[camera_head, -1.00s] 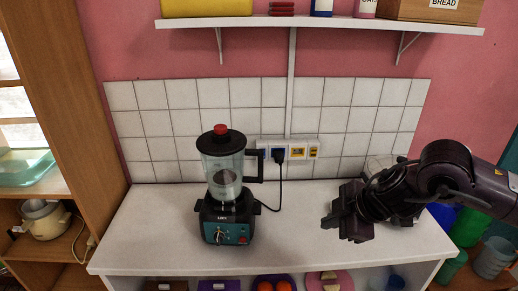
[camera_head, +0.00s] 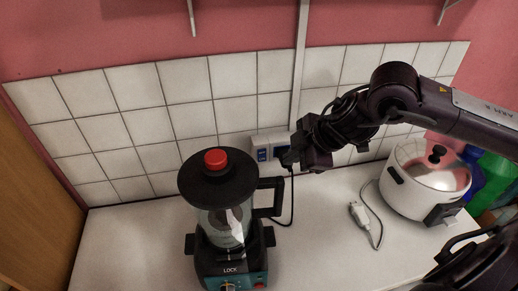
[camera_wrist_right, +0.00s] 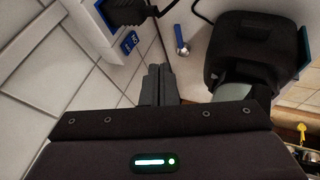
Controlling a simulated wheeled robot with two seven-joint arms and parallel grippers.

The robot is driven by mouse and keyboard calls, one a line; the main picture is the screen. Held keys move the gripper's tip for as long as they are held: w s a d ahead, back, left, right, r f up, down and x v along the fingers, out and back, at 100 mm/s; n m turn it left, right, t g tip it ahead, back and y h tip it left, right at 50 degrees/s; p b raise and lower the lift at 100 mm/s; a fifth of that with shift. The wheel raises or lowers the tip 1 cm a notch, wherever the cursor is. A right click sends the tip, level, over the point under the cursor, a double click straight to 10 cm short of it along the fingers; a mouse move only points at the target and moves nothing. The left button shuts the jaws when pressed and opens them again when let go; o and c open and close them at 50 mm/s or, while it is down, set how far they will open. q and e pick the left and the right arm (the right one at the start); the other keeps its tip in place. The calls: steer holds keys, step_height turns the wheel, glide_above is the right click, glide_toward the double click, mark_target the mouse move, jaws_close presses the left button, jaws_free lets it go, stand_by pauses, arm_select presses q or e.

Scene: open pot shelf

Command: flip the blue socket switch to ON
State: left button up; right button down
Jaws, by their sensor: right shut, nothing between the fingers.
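The blue socket switch (camera_head: 262,154) is on the white socket panel on the tiled wall, just behind the blender. It also shows in the right wrist view (camera_wrist_right: 130,42), above left of the fingertips, with a black plug (camera_wrist_right: 126,10) beside it. Its ON or OFF position is too small to tell. My right gripper (camera_head: 293,158) is shut and empty, in front of the panel's right part, which it hides. In the wrist view its closed fingertips (camera_wrist_right: 158,70) point towards the wall, apart from the switch. My left gripper is not in view.
A blender (camera_head: 222,205) with a red cap stands left of the gripper, its black cord hanging from the sockets. A white cooker (camera_head: 428,182) and a loose white plug (camera_head: 358,214) are on the counter (camera_head: 325,240) to the right. The counter's left end is clear.

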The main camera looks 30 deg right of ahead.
mark_target(262, 156)
arm_select(q)
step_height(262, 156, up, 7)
steer(key=p, duration=0.7)
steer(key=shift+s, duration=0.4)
arm_select(e)
steer(key=w+a+f, duration=0.1)
steer(key=w+f, duration=0.7)
steer(key=w, duration=0.1)
steer(key=shift+a+f, duration=0.2)
steer(key=shift+f, duration=0.1)
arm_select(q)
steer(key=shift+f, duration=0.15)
